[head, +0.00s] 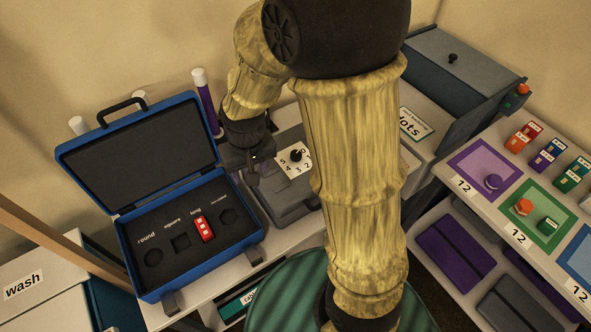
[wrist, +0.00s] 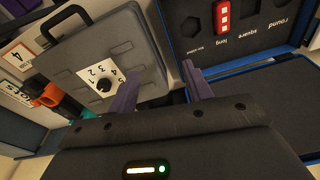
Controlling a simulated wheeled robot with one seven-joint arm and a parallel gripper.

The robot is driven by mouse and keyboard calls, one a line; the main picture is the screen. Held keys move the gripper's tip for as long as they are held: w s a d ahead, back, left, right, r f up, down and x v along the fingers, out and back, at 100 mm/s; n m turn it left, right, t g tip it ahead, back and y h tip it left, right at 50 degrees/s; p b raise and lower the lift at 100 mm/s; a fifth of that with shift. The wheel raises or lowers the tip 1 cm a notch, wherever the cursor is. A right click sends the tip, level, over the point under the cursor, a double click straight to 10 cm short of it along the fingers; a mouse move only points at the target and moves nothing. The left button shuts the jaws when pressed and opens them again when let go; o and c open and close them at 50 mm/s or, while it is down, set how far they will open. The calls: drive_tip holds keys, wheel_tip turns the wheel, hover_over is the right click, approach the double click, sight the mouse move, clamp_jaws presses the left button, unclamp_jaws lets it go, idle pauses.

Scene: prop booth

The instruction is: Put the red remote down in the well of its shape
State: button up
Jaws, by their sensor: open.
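The red remote (head: 204,229) lies at the long place in the black foam of the open blue case (head: 254,240), just below the word "long". It covers that well, and I cannot tell how deep it sits. It also shows at the top of the wrist view (wrist: 222,17). The round well (head: 153,257), the square well (head: 181,241) and a six-sided well (head: 228,216) are empty. My gripper (head: 256,163) is open and empty, above and to the right of the case. Its purple fingers stand apart in the wrist view (wrist: 160,75), clear of the remote.
A grey box with a numbered dial (head: 295,156) stands right of the case, close to my gripper. The case lid (head: 140,160) stands open behind the foam. Purple and white posts (head: 206,100) rise behind it. Shelves with coloured mats (head: 485,165) are at the right.

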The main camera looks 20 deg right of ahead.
drive_tip(key=s+d+r+m+t, duration=0.1)
drive_tip(key=s+d+r, duration=0.1)
drive_tip(key=s+d, duration=0.4)
drive_tip(key=d, duration=0.3)
drive_tip(key=shift+r, duration=0.25)
drive_tip(key=shift+d, duration=0.1)
drive_tip(key=shift+c, duration=0.4)
drive_tip(key=shift+c, duration=1.1)
drive_tip(key=shift+w+d, duration=0.1)
